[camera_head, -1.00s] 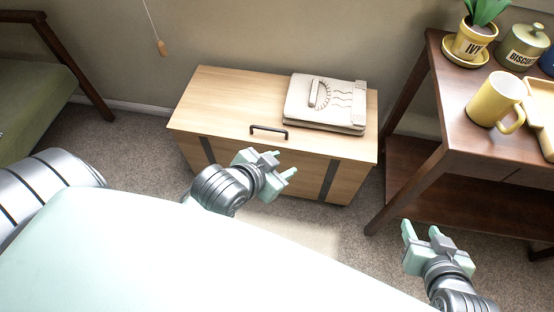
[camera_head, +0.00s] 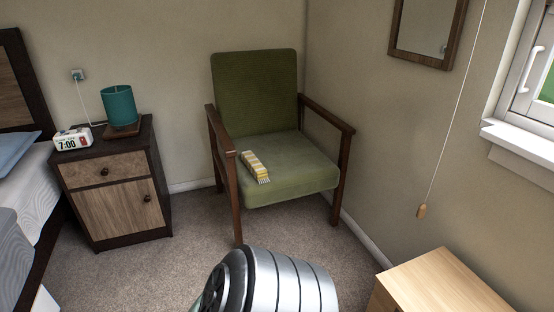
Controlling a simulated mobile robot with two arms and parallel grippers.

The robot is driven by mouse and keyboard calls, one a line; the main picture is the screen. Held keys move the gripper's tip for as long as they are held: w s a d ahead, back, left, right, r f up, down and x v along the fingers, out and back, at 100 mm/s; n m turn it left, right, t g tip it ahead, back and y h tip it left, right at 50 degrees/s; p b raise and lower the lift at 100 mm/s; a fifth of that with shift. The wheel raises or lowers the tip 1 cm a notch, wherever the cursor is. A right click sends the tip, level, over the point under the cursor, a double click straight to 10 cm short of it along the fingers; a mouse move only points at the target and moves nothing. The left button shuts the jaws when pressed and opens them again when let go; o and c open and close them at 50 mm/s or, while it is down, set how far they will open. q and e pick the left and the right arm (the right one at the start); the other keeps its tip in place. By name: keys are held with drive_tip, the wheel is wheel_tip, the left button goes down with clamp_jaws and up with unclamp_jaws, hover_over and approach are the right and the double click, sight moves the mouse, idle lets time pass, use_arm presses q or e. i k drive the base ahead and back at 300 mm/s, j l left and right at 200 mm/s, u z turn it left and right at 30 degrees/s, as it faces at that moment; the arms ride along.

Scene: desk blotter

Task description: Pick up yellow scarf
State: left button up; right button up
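The yellow scarf (camera_head: 254,165) is a small folded bundle with pale stripes and a white fringe. It lies on the seat of the green armchair (camera_head: 295,172), towards the left side near the wooden armrest. A silver link of my own arm shows at the bottom middle of the head view, well in front of the chair and apart from the scarf. Neither of my grippers is in view.
A dark nightstand (camera_head: 116,188) with a teal lamp (camera_head: 118,105) and an alarm clock (camera_head: 73,138) stands left of the chair, beside a bed. A light wooden chest (camera_head: 440,284) is at the lower right. Carpet (camera_head: 190,225) is clear before the chair.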

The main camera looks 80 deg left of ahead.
sight(255, 166)
drive_tip(key=u, duration=2.85)
drive_tip(key=i+j, duration=0.35)
drive_tip(key=i, duration=0.2)
drive_tip(key=i+j, duration=0.35)
drive_tip(key=i, duration=0.2)
drive_tip(key=i+j, duration=0.35)
drive_tip(key=i, duration=0.25)
drive_tip(key=i+j, duration=0.35)
drive_tip(key=i, duration=0.2)
